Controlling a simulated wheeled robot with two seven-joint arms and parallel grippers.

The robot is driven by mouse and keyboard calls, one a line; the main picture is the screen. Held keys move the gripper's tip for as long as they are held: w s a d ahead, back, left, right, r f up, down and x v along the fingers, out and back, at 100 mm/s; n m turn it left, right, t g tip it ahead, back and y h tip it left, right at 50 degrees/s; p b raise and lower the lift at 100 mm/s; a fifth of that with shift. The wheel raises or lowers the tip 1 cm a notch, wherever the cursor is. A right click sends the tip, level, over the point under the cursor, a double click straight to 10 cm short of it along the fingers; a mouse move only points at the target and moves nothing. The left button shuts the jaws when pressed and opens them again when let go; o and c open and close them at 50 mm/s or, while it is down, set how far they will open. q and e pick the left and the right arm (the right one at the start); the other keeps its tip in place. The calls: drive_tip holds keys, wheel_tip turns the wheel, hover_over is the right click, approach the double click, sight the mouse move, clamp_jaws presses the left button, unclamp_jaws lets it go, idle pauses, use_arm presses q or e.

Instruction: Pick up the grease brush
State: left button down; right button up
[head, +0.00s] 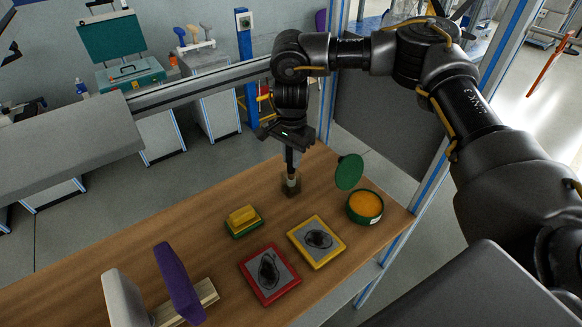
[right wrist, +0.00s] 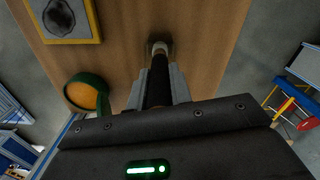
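The grease brush (right wrist: 158,82) has a long black handle and a pale part at its lower end. In the head view it stands upright near the back edge of the wooden table, its lower end (head: 292,180) at a small dark block (head: 290,190). I cannot tell whether it rests in or on the block. My right gripper (head: 291,152) points straight down over it. In the right wrist view the grey fingers (right wrist: 158,88) lie on both sides of the black handle with no clear gap. My left gripper is not in view.
On the table (head: 190,220) stand a round green tin (head: 364,207) of orange grease, its green lid (head: 349,172) tilted up, a yellow block (head: 243,217), a yellow-framed tile (head: 317,241), a red-framed tile (head: 269,274), and a purple panel (head: 179,283). Bare wood surrounds the brush.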

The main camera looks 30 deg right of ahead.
clamp_jaws()
